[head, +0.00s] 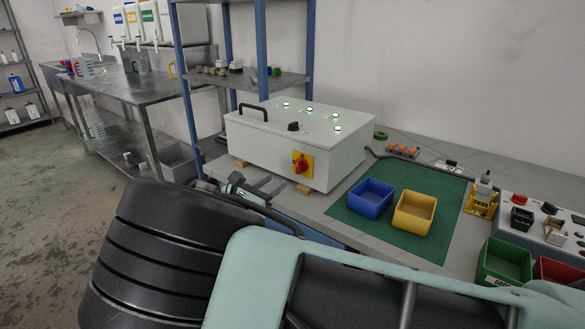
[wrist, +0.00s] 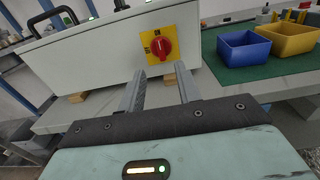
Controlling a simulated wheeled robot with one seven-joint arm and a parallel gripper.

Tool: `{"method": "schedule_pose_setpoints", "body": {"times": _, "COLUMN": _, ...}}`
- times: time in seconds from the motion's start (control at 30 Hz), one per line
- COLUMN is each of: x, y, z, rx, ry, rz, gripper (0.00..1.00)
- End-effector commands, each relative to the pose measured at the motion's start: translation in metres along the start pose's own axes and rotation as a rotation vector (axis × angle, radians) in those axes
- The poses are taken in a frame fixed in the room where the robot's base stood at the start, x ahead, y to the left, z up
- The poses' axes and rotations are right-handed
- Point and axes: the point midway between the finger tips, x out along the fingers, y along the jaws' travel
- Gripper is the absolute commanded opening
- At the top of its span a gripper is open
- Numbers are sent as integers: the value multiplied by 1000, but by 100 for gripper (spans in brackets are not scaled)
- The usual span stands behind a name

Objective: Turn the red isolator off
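The red isolator (head: 301,165) is a red rotary knob on a yellow square plate, on the front face of a white box (head: 264,152). In the wrist view the red knob (wrist: 161,48) sits straight ahead, a little above and beyond my fingertips. Its handle looks roughly upright, slightly tilted. My gripper (wrist: 160,72) is open and empty, its two grey fingers apart and pointing at the yellow plate, apparently short of the knob. In the head view my gripper (head: 262,187) is to the left of the isolator and lower, in front of the box.
The box has a black handle, a black knob (head: 293,126) and several lit green buttons on top, and stands on wooden blocks. A blue bin (head: 370,197) and a yellow bin (head: 414,212) stand on a green mat to the right. A blue shelf post rises behind the box.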

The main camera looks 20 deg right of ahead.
Motion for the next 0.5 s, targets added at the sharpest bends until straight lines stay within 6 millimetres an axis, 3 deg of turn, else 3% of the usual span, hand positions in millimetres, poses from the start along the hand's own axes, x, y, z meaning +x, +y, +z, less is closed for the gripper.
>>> {"method": "schedule_pose_setpoints", "body": {"times": 0.2, "x": 46, "y": -1, "z": 1, "rx": 0, "ry": -1, "rz": -4, "gripper": 34}}
{"method": "schedule_pose_setpoints", "body": {"times": 0.5, "x": 85, "y": 0, "z": 0, "rx": 0, "ry": 0, "rz": -1, "gripper": 34}}
